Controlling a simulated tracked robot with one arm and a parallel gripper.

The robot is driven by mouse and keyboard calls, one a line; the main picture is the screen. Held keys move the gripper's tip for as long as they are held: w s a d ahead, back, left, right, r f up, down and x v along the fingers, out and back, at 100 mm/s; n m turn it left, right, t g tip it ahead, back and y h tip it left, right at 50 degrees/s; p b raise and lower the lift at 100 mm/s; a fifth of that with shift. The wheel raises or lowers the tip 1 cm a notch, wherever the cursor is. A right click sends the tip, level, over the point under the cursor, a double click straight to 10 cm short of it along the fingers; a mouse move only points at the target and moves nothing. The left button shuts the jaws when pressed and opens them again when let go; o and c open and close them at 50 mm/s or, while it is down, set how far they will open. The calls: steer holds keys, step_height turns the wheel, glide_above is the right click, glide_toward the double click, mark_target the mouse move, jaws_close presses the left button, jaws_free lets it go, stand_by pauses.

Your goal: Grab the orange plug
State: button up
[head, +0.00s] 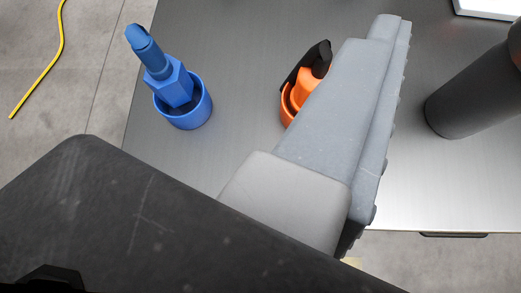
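The orange plug (311,80) shows just left of my gripper (387,30), in the upper middle of the head view. It has a black upper part and sits in an orange round holder (287,104) on the metal table. My grey gripper covers its right side, and I cannot tell whether they touch. The gripper reaches up and to the right across the picture, seen from the side. The gap between its fingers does not show, so I cannot tell whether it is open or shut.
A blue plug (168,78) stands in a blue round holder (197,111) at the left. A dark cylinder (465,98) stands at the right. A white-topped object (490,8) is at the upper right. The metal table (240,60) is bare between the plugs. A yellow cable (47,66) lies on the floor.

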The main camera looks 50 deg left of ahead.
mark_target(316, 75)
steer(key=s+a+f+g+y, duration=0.1)
steer(key=s+a+f+y, duration=0.1)
steer(key=f, duration=0.3)
steer(key=s+a+f+g+y, duration=0.1)
steer(key=a+f, duration=0.1)
steer(key=f, duration=0.3)
steer(key=shift+n, duration=0.4)
steer(key=b+x, duration=0.2)
steer(key=x, duration=0.5)
steer(key=shift+w+f, duration=0.15)
steer(key=shift+f, duration=0.05)
steer(key=shift+w+d+b+x, duration=0.15)
steer(key=shift+b+x, duration=0.15)
steer(key=shift+x, duration=1.2)
steer(key=shift+w+d+b+x, duration=0.15)
steer(key=shift+b+x, duration=0.1)
steer(key=shift+x, duration=1.2)
steer(key=shift+s+r, duration=0.1)
steer(key=shift+r, duration=0.05)
steer(key=c, duration=1.2)
